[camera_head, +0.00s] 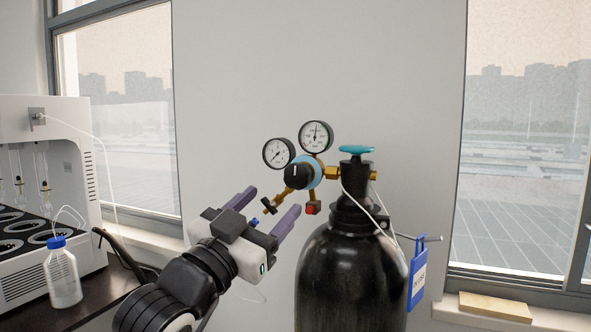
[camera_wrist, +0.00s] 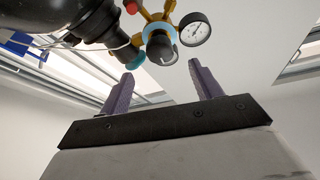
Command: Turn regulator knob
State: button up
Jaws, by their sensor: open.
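The regulator knob (camera_head: 295,174) is black with a light blue collar and faces left, on a brass regulator (camera_head: 315,196) with two round gauges (camera_head: 317,137). The regulator joins the valve of a black gas cylinder (camera_head: 352,270), which has a teal handwheel (camera_head: 357,150) on top. My gripper (camera_head: 267,201) is open and empty, its two purple fingers pointing toward the regulator, in front of and below the knob. In the wrist view the knob (camera_wrist: 161,46) shows beyond the fingertips (camera_wrist: 161,76), between them and apart from both.
A white distiller (camera_head: 45,190) and a blue-capped bottle (camera_head: 62,272) stand on a dark bench at left. A white hose hangs by the cylinder, near a blue tag (camera_head: 417,275). The wall behind the regulator is bare, with windows on both sides.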

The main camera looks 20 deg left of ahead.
aim_at(294, 181)
jog(key=p+x, duration=0.3)
jog(key=x, duration=0.6)
jog(key=c, duration=1)
jog(key=shift+o, duration=0.2)
jog(key=shift+f+m+b, duration=0.1)
jog(key=shift+m+b, duration=0.2)
jog(key=shift+b, duration=0.05)
